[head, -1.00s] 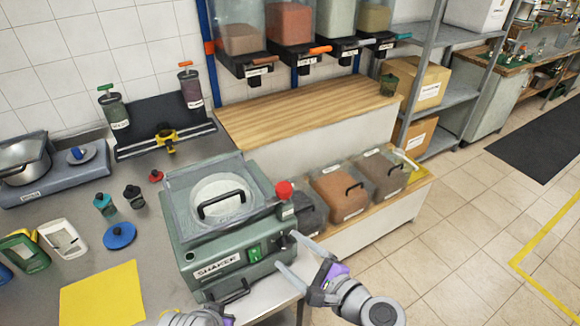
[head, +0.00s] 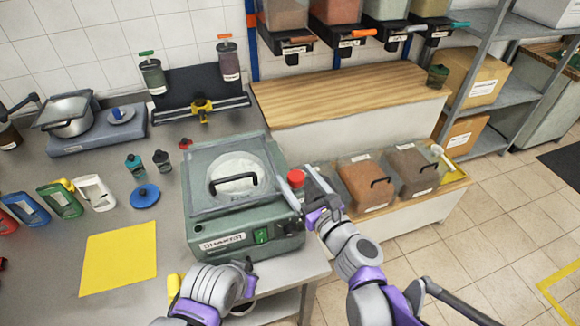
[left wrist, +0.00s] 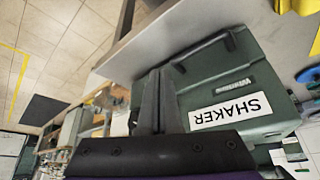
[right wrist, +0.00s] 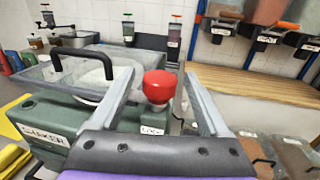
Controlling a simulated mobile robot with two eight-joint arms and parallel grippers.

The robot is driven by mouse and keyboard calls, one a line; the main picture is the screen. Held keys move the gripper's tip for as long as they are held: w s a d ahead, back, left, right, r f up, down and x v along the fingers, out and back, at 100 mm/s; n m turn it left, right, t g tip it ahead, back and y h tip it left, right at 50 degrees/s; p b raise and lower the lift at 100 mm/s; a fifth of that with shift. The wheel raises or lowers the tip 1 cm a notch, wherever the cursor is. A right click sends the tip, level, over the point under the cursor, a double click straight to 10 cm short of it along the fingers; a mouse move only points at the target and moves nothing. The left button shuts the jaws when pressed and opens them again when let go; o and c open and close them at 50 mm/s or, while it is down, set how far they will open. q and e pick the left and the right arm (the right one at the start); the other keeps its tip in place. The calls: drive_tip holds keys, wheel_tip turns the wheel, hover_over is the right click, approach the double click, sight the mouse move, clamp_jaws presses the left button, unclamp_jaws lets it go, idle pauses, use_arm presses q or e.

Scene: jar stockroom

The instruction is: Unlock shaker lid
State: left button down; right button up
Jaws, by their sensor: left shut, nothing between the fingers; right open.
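The green shaker (head: 215,238) stands on the steel bench with its clear lid (head: 200,167) down and a black handle (head: 234,180) on top. A red knob (head: 296,178) sits at the lid's right side; in the right wrist view the red knob (right wrist: 160,86) stands above a small label reading LOCK. My right gripper (head: 302,184) is open, with its fingers on either side of the knob; I cannot tell if they touch it. My left gripper (left wrist: 153,100) is shut and empty in front of the shaker's labelled face (left wrist: 237,112).
A yellow mat (head: 118,257) lies left of the shaker, with a blue round lid (head: 145,196) and small bottles behind it. Lidded bins (head: 365,185) stand to the right, close to my right arm. A wooden counter (head: 345,92) is behind.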

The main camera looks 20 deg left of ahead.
sight(292, 172)
drive_tip(key=shift+x, duration=2)
clamp_jaws()
